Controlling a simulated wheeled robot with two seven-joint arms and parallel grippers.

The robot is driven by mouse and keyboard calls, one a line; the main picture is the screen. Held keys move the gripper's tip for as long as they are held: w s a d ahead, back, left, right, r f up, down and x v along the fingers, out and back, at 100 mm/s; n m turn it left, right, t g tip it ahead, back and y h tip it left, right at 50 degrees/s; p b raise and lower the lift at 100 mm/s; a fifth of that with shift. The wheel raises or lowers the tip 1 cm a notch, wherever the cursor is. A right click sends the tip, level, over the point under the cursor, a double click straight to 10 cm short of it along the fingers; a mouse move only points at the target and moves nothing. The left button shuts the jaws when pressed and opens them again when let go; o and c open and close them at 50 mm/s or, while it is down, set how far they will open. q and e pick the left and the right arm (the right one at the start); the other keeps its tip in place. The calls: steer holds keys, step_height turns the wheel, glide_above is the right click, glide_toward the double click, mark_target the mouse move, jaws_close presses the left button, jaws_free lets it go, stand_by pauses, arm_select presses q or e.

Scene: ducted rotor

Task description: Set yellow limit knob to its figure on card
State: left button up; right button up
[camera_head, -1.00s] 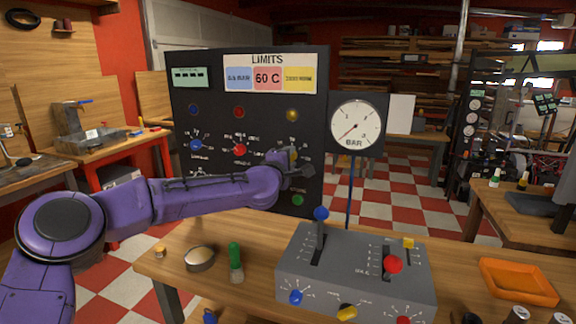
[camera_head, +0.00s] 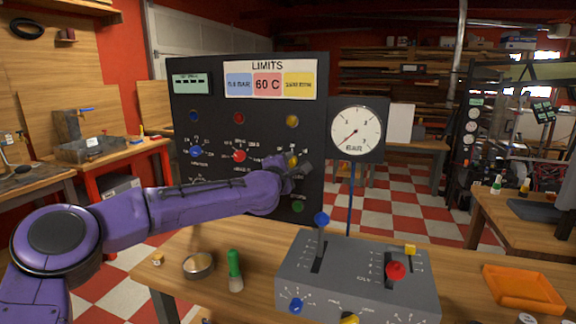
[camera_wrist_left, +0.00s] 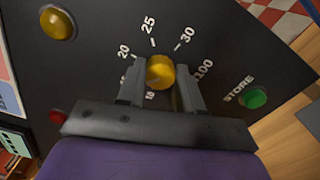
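The yellow limit knob (camera_wrist_left: 160,72) sits on the dark panel, ringed by white figures; 20, 25 and 30 are legible in the left wrist view. My left gripper (camera_wrist_left: 161,84) has one finger on each side of the knob, apparently touching it. In the head view, the left gripper (camera_head: 298,168) partly covers the yellow knob (camera_head: 292,159). The LIMITS card (camera_head: 269,78) is at the panel top; its yellow field (camera_head: 300,85) is too small to read surely. The knob's pointer is hard to make out. My right gripper is not in view.
A yellow lamp (camera_wrist_left: 57,23) and a green STORE button (camera_wrist_left: 257,96) flank the knob. Blue (camera_head: 196,152) and red (camera_head: 239,155) knobs sit left of it. A BAR gauge (camera_head: 356,130) stands right of the panel. A grey control box (camera_head: 350,272) is on the bench below.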

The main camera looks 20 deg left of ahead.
arm_select(q)
steer(key=o, duration=0.4)
steer(key=shift+a, duration=0.1)
steer(key=shift+s, duration=0.2)
steer(key=s+b, duration=0.2)
steer(key=s, duration=0.8)
steer(key=shift+s+a+b, duration=0.15)
steer(key=shift+b, duration=0.2)
steer(key=shift+a+f, duration=0.1)
